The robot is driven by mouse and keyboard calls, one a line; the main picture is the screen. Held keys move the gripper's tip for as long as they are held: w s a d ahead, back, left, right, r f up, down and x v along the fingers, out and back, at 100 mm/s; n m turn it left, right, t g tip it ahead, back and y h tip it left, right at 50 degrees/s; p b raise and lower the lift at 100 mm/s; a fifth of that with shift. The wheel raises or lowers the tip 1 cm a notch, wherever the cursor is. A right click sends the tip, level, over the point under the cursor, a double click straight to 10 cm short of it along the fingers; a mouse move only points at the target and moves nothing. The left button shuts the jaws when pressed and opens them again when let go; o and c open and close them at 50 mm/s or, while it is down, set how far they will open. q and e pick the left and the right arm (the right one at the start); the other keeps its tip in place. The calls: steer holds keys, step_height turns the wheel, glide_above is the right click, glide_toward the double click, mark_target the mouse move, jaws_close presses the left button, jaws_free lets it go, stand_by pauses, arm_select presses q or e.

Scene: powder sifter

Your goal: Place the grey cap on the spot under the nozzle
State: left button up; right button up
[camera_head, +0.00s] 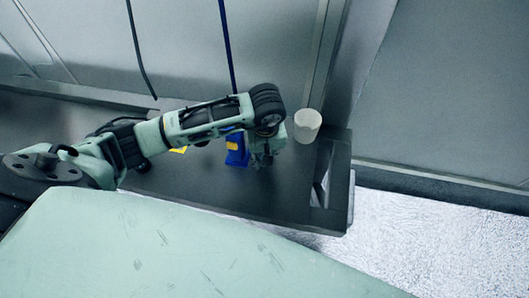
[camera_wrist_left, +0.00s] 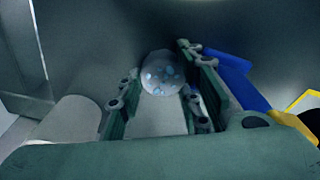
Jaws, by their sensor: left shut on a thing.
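My left gripper (camera_head: 262,160) is low over the dark table, near its right end. In the left wrist view my left gripper (camera_wrist_left: 160,95) is shut on a light grey round piece, which I take to be the grey cap (camera_wrist_left: 158,115). Its far round face shows several pale blue spots. In the head view the arm and fingers largely hide it. I cannot make out the nozzle or the spot under it. My right gripper is not in view.
A whitish cup (camera_head: 307,126) stands just right of the gripper; a pale cylinder, likely the same cup, shows in the left wrist view (camera_wrist_left: 72,120). A blue and yellow thing (camera_head: 236,152) stands close on the left. The dark table (camera_head: 290,205) is clear in front.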

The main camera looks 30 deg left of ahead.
arm_select(q)
steer(key=shift+f, duration=0.1)
steer(key=o, duration=0.7)
steer(key=shift+o, duration=0.8)
